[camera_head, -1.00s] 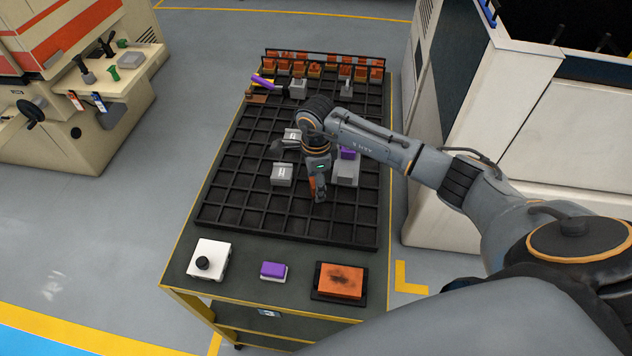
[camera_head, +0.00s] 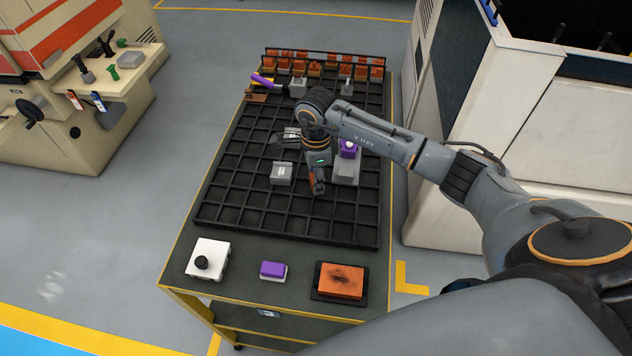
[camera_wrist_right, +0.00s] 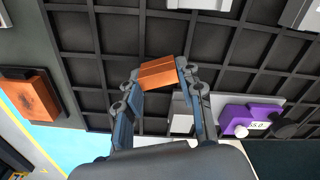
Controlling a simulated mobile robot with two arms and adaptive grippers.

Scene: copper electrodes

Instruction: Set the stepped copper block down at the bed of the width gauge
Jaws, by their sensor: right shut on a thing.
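My right gripper (camera_head: 317,187) is shut on the stepped copper block (camera_wrist_right: 158,72), which shows between its fingertips in the right wrist view (camera_wrist_right: 158,80). In the head view the block is mostly hidden by the fingers. The width gauge, a light grey body with a purple part (camera_head: 348,149), stands on the black grid just right of the gripper. It also shows in the right wrist view (camera_wrist_right: 252,114), with its grey bed (camera_wrist_right: 182,116) partly behind a finger. The block appears apart from the bed; its height over the grid is hard to tell. My left gripper is out of view.
A grey block (camera_head: 282,174) stands left of the gripper, with another grey device (camera_head: 292,134) behind it. A rack of copper pieces (camera_head: 318,68) lines the back. A white box (camera_head: 208,259), a purple-topped block (camera_head: 273,270) and an orange slab (camera_head: 341,280) lie in front.

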